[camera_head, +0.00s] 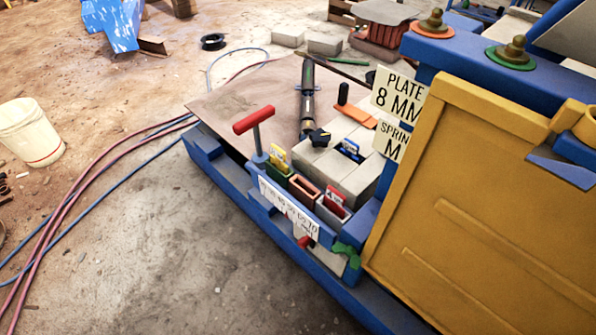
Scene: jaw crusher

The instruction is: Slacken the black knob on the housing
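A black lobed knob (319,138) sits beside the lower end of a long dark cylindrical part (307,95), by the edge of a pale block (335,172). I cannot tell how the knob is fixed or how tight it is. The blue machine housing (470,62) with a large yellow panel (485,200) fills the right side.
A red T-handle (253,120) stands upright on the blue frame's left part. Small green, red and grey bins (304,188) sit behind a numbered scale (288,208). Signs (398,92) hang near the housing. Hoses (75,195) and a white bucket (29,133) lie on the left floor.

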